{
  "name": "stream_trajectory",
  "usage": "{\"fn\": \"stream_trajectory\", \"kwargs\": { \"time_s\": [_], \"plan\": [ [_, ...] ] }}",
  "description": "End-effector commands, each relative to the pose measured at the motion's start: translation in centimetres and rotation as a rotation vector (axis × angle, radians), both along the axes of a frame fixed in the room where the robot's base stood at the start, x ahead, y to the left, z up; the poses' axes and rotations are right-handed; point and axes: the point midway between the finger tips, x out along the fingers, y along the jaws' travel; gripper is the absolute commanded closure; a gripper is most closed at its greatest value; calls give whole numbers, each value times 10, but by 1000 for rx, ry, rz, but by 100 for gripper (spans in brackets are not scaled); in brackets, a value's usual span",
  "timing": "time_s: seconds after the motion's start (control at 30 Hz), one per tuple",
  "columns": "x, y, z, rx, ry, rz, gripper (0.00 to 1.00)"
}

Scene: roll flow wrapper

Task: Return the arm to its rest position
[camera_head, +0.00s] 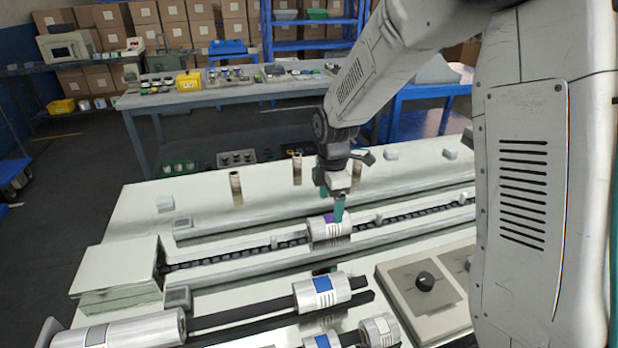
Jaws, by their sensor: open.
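My gripper (338,207) hangs at the end of my arm over the conveyor channel of the machine. Its green-tipped fingers point down at a silver roll (330,231) with a purple patch and a white label. The roll lies in the channel on the dark chain (290,243). The fingertips overlap the roll's top in this view, and I cannot tell whether they touch it. The gap between the fingers is hard to see from here. My arm comes down from the upper right and hides part of the bench behind.
A workbench (215,98) with a yellow box (188,81) stands behind. Blue shelving and stacked cartons are farther back.

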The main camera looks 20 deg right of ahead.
Motion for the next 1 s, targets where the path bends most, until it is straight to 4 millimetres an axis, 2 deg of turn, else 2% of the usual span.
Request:
{"fn": "stream_trajectory", "kwargs": {
  "time_s": [0.13, 0.23, 0.37, 0.47, 0.67, 0.8, 1.0],
  "plan": [
    [0, 0, 0, 0, 1, -28, 19],
    [-5, 0, 0, -3, 22, -122, 19],
    [-29, -2, -5, -22, 95, -322, 19],
    [-54, -4, 8, -43, 131, -501, 19],
    [-111, -11, 52, -81, 153, -858, 19],
    [-155, -16, 86, -97, 141, -1094, 19],
    [-220, -23, 125, -87, 95, -1385, 19]
  ]
}}
